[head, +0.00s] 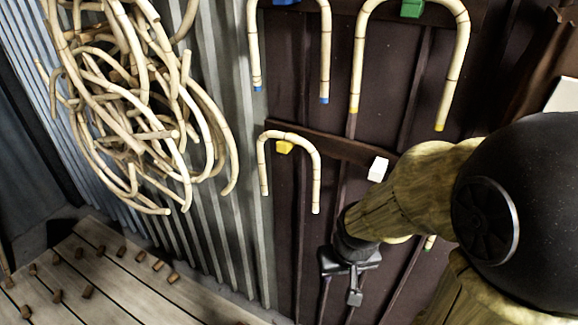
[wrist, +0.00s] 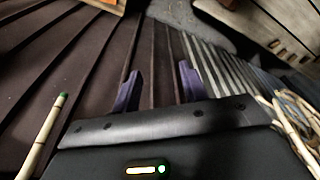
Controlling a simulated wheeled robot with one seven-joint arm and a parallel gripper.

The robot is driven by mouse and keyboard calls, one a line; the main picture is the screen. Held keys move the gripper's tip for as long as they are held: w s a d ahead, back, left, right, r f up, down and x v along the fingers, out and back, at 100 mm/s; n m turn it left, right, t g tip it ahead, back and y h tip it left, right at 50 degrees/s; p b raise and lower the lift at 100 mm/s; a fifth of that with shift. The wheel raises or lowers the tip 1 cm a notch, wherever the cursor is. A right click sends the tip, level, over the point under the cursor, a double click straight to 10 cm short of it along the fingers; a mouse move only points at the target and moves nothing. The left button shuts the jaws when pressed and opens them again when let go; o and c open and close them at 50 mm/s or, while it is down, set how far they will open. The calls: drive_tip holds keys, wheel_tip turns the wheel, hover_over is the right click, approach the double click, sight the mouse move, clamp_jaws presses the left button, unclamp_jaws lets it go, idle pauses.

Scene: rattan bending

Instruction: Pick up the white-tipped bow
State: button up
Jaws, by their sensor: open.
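A pale bent bow with whitish ends (head: 290,136) hangs over the yellow peg (head: 284,147) on the lower rail, left of my arm in the head view. It appears to be the white-tipped bow; its tips are small here. My gripper (head: 340,289) is below and right of its lower ends, apart from it. In the wrist view my gripper (wrist: 159,75) shows two dark fingers spread apart with nothing between them. The white-tipped bow is not clearly seen there.
A blue-tipped bow (head: 325,55) and a yellow-tipped bow (head: 359,60) hang above. A white peg (head: 377,169) sits beside my arm. A green-tipped cane (wrist: 45,130) shows at the wrist view's left. A cane tangle (head: 130,110) hangs left, above a planked surface (head: 130,290).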

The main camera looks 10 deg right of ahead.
wheel_tip(320, 180, down, 4)
drive_tip(key=s+d+n+g+h+b, duration=0.1)
drive_tip(key=s+n+g+h+b, duration=0.15)
drive_tip(key=n, duration=0.45)
drive_tip(key=n+t+h+b, duration=0.3)
drive_tip(key=n+t+h, duration=0.4)
drive_tip(key=n+t, duration=1.15)
approach(315, 187)
drive_tip(key=s+a+r+n+g, duration=0.2)
drive_tip(key=s+a+n+g, duration=0.1)
drive_tip(key=s+a+n, duration=0.1)
drive_tip(key=shift+w+r, duration=0.2)
drive_tip(key=shift+w, duration=0.05)
drive_tip(key=shift+d, duration=0.1)
drive_tip(key=shift+m, duration=0.25)
drive_tip(key=p+x, duration=0.4)
drive_tip(key=x, duration=0.8)
drive_tip(key=shift+s+d, duration=0.1)
drive_tip(key=shift+d, duration=0.15)
drive_tip(key=shift+a, duration=0.1)
